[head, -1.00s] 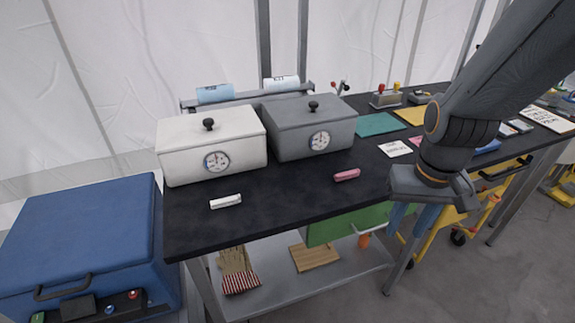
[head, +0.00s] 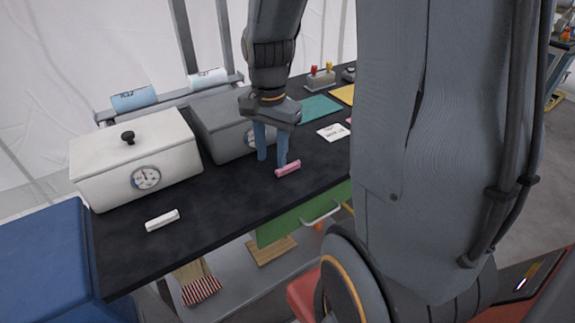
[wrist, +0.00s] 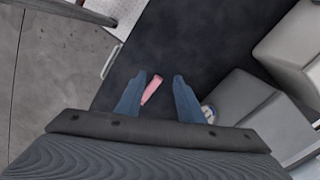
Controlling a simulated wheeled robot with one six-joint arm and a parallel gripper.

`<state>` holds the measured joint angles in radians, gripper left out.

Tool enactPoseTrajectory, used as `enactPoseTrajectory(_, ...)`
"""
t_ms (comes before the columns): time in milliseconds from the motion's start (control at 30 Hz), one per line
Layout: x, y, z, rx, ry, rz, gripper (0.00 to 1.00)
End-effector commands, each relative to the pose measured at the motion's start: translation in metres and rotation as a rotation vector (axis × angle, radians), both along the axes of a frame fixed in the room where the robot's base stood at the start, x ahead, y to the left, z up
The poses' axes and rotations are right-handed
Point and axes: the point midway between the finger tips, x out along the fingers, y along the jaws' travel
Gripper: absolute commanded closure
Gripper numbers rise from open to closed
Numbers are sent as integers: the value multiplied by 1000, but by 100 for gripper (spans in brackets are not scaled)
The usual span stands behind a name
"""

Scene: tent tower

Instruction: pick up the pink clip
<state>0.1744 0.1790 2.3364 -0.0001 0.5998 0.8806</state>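The pink clip (head: 288,168) lies on the black tabletop (head: 225,200), close to the table's front edge. My gripper (head: 271,160) points down over the table, with its two blue fingers spread apart and nothing held between them. In the head view the clip is just beside the right fingertip. In the wrist view the clip (wrist: 151,88) shows between the open fingers (wrist: 155,95), nearer the left one. I cannot tell how high the fingertips are above the table.
A white lidded box (head: 138,160) and a grey lidded box (head: 215,125) stand behind and left of my gripper. A white clip (head: 162,220) lies to the left on the table. A white card (head: 333,132) and a green sheet (head: 318,108) lie to the right.

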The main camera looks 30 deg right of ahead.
Motion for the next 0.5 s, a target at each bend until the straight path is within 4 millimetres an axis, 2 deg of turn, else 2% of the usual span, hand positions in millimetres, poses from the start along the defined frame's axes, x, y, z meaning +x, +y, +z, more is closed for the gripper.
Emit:
enactPoseTrajectory(100,11,-21,6,6,13,-243,66)
enactPoseTrajectory(200,17,-32,9,9,20,-384,66)
enactPoseTrajectory(367,19,-40,5,11,27,-479,66)
enactPoseTrajectory(500,18,-41,-8,11,29,-485,66)
